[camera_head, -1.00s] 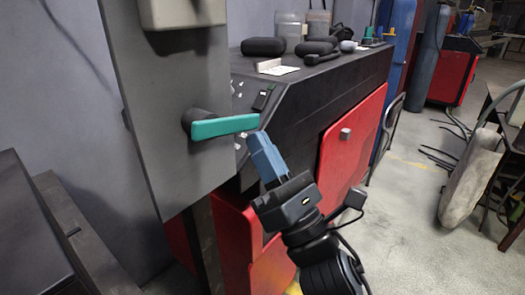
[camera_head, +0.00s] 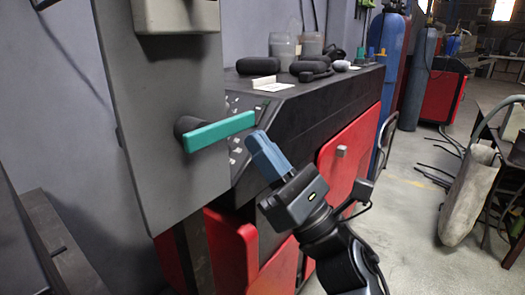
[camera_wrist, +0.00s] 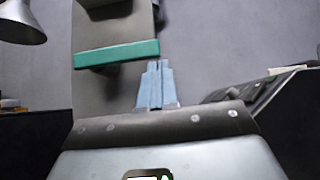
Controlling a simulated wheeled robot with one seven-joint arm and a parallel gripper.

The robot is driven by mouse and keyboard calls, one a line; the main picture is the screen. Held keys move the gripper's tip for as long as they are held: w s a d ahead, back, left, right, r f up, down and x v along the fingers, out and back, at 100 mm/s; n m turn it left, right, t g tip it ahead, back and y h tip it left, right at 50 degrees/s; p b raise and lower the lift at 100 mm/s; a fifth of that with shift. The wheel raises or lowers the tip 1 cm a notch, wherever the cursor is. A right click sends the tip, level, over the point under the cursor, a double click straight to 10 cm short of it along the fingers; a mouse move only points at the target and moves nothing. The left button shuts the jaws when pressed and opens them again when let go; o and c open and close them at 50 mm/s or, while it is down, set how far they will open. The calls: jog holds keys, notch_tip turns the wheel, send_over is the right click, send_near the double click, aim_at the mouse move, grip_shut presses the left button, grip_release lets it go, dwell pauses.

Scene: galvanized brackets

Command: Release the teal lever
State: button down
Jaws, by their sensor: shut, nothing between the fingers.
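The teal lever (camera_head: 219,131) sticks out to the right from a dark round hub (camera_head: 187,126) on a grey panel (camera_head: 155,90). Its free right end tilts slightly up. My gripper (camera_head: 256,138) has blue fingers shut together with nothing between them. It is just below and right of the lever's free end in the head view; I see no clear contact. In the wrist view the teal lever (camera_wrist: 116,54) lies across the upper left. My shut fingertips (camera_wrist: 158,66) point up close to its right end.
A black bench (camera_head: 330,96) with red doors (camera_head: 345,150) stands right of the panel. Dark cases (camera_head: 258,66) and jars lie on top. A grey box (camera_head: 175,14) sits on the panel above the lever. Open floor (camera_head: 410,200) lies to the right.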

jog(key=s+d+f+m+t+h+b, duration=0.1)
jog(key=s+d+f+m+t+h, duration=0.25)
jog(key=s+d+f+m, duration=0.35)
jog(key=s+d+f+m+t+h+b, duration=0.2)
jog(key=s+d+f+m+h, duration=0.25)
jog(key=f+m, duration=0.35)
jog(key=s+d+f+m+g+h+p, duration=0.1)
jog(key=s+d+m+g+h+p, duration=0.1)
jog(key=s+m, duration=0.7)
jog(key=s+d+f+m+g+h+p, duration=0.1)
jog(key=s+d+m+g+h+p, duration=0.1)
jog(key=s+m+h, duration=0.5)
jog(key=s+d+f+m+g+h+p, duration=0.2)
jog(key=s+d+m+h+p, duration=0.1)
jog(key=s+m, duration=1)
jog(key=d+m+h, duration=0.1)
jog(key=m, duration=0.2)
jog(key=shift+s+d+h+p, duration=0.15)
jog(key=shift+d+h+p, duration=0.2)
jog(key=shift+d+h, duration=0.05)
jog(key=shift+r+g, duration=0.1)
jog(key=shift+g, duration=0.15)
